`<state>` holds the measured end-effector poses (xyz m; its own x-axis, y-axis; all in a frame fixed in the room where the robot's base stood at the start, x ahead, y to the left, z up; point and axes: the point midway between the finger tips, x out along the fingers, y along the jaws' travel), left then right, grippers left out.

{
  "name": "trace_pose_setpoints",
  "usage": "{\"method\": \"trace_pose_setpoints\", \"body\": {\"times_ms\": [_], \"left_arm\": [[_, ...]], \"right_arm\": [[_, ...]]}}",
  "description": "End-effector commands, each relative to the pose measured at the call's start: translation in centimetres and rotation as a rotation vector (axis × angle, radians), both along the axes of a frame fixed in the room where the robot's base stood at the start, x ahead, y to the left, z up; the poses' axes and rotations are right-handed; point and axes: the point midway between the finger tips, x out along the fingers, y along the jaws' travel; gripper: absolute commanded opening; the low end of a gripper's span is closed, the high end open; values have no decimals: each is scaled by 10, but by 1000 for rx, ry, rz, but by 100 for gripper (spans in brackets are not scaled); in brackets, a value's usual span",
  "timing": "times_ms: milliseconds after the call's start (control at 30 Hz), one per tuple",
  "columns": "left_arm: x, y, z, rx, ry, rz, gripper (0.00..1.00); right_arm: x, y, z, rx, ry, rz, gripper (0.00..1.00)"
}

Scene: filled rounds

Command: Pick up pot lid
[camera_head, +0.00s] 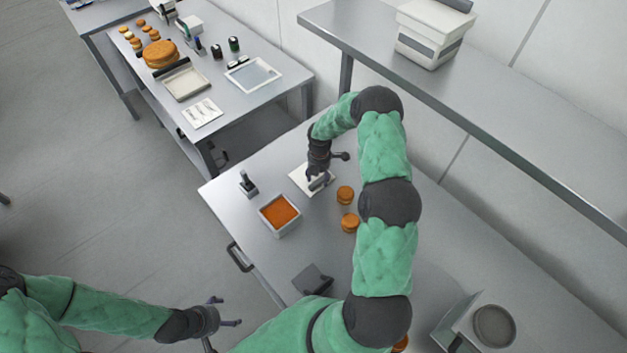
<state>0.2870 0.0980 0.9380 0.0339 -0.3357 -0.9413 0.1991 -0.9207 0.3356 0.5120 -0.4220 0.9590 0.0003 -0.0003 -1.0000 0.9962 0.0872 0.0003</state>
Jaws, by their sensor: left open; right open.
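I cannot make out a pot lid for sure. A round grey dish-like thing (494,326) lies at the lower right on a grey box-shaped stand, and I cannot tell whether it is a lid. My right gripper (328,170) is open over a white sheet (301,178) on the near table, close to its far side. A small grey thing at its fingertips is too small to tell apart from the fingers. My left gripper (226,318) is open and empty, in front of the table at the lower left. My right arm hides part of the table's middle.
The near table (240,180) bears an orange-filled square container (278,229), a small dark stamp-like thing (248,183), orange rounds (349,222) and a dark grey block (312,279). A shelf (480,120) with a white box (430,38) overhangs the right. Another table stands far left.

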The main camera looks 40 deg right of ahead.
Motion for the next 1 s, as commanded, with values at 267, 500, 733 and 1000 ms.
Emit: {"method": "trace_pose_setpoints", "body": {"times_ms": [267, 500, 733, 1000], "left_arm": [[0, 0, -10, 0, 0, 0, 83], [0, 0, -9, 0, 0, 0, 83], [0, 0, -9, 0, 0, 0, 83], [0, 0, -8, 0, 0, 0, 83]], "right_arm": [[0, 0, -18, 0, 0, 1, 58], [0, 1, -18, 0, 0, 0, 16], [-1, 1, -18, 0, 0, 0, 0], [0, 1, -16, 0, 0, 0, 0]]}}
